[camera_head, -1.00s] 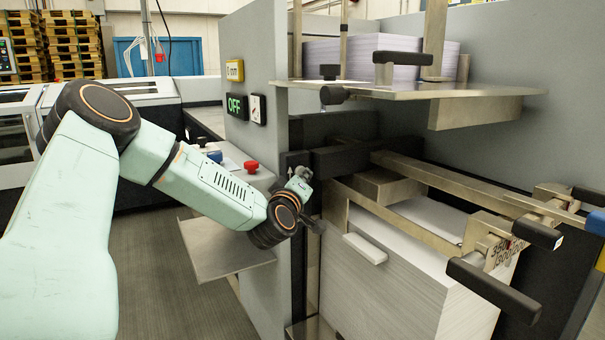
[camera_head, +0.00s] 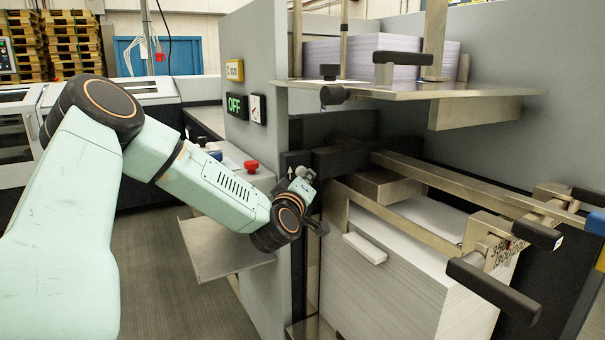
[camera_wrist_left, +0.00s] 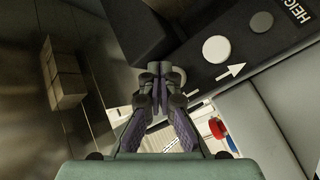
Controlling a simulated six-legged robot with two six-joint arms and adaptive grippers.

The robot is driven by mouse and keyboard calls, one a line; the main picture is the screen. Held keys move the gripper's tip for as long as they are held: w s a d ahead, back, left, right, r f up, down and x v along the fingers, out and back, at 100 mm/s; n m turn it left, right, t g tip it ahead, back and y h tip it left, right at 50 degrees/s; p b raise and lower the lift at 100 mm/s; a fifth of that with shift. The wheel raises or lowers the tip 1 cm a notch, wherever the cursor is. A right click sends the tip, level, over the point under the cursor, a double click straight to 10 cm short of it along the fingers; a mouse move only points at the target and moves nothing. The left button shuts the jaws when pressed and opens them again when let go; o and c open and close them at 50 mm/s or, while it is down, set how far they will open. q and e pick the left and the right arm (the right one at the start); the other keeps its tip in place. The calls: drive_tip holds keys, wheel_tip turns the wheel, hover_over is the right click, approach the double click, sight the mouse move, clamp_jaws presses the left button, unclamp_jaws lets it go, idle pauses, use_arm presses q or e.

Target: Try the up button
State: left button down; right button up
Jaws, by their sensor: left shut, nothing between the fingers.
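In the left wrist view a black panel (camera_wrist_left: 250,55), partly lettered "HEIG", carries a pale round button (camera_wrist_left: 216,49) with a white arrow (camera_wrist_left: 231,72) beside it. The arrow points toward the lettering, so this looks like the up button. In the head view my left gripper (camera_head: 303,181) is at the machine's edge. My right gripper is out of view.
A red button (camera_head: 251,166) and a blue button (camera_head: 215,155) sit on the ledge left of the gripper. A large paper stack (camera_head: 395,285) and metal bars (camera_head: 450,185) are close on the right.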

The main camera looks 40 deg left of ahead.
use_arm(q)
drive_tip(key=shift+d, duration=0.15)
drive_tip(key=d, duration=0.2)
drive_tip(key=s+d+b, duration=0.1)
drive_tip(key=d, duration=0.1)
drive_tip(key=shift+s+d, duration=0.2)
drive_tip(key=shift+d, duration=0.2)
idle(1.0)
drive_tip(key=s+d+f+m+g+h, duration=0.3)
drive_tip(key=s+d+f+m+h, duration=0.15)
drive_tip(key=d+f, duration=0.55)
drive_tip(key=s+d+f+m+g+h, duration=0.45)
drive_tip(key=d+f, duration=0.25)
drive_tip(key=f, duration=0.5)
drive_tip(key=s+d+f+m+g, duration=0.2)
drive_tip(key=s+f, duration=0.3)
drive_tip(key=s, duration=0.4)
drive_tip(key=s+d+f+m+g+p, duration=0.1)
drive_tip(key=s+d+f+m+g, duration=0.1)
drive_tip(key=s+f, duration=0.4)
drive_tip(key=s+d+f+m+g+p, duration=0.1)
drive_tip(key=s+f+g, duration=0.4)
drive_tip(key=s, duration=0.9)
drive_tip(key=shift+s+d+f+m, duration=0.15)
drive_tip(key=shift+d+m, duration=0.35)
drive_tip(key=shift+d, duration=0.75)
